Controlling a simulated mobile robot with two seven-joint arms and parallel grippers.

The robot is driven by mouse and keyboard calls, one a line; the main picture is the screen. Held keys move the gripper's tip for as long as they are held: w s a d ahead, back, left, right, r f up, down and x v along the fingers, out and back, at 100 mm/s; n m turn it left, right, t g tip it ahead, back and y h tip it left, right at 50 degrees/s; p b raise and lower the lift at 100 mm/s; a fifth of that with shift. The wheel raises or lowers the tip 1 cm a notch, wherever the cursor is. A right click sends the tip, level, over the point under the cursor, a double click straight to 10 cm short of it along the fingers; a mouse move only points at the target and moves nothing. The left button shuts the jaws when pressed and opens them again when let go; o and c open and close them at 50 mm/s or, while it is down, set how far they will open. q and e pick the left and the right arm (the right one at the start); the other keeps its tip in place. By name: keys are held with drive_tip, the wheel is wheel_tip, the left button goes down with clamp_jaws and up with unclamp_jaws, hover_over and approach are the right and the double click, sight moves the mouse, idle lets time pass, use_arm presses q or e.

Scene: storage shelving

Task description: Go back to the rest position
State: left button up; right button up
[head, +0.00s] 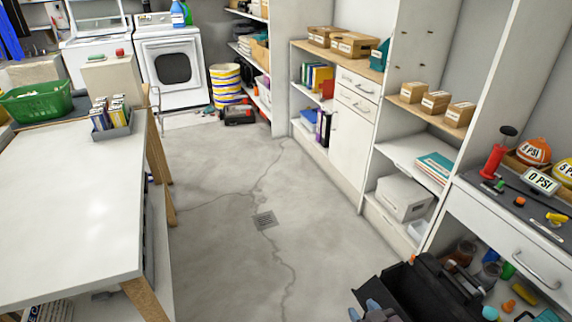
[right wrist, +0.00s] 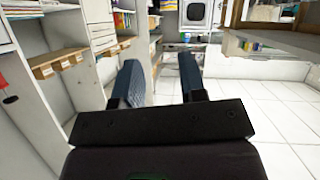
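My right gripper (right wrist: 162,82) shows in the right wrist view with its two blue-grey fingers spread apart. Nothing is between them, so it is open and empty. In the head view, blue-grey finger parts of the right gripper (head: 373,312) show at the bottom edge, right of centre, beside a dark body that is partly cut off. My left gripper is not in view. The task names no object.
A white table (head: 60,200) with a green basket (head: 36,102) stands at the left. Shelving with cardboard boxes (head: 435,102) and a counter with pressure-marked balls (head: 534,151) line the right.

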drive_tip(key=s+d+m+g+h+p, duration=0.1)
drive_tip(key=s+d, duration=0.4)
drive_tip(key=s, duration=0.4)
drive_tip(key=s+d+m+h+p, duration=0.2)
drive_tip(key=s+d, duration=0.2)
drive_tip(key=s, duration=0.5)
drive_tip(key=shift+s+d+g, duration=0.35)
drive_tip(key=shift+d+g, duration=0.05)
drive_tip(key=shift+m, duration=0.3)
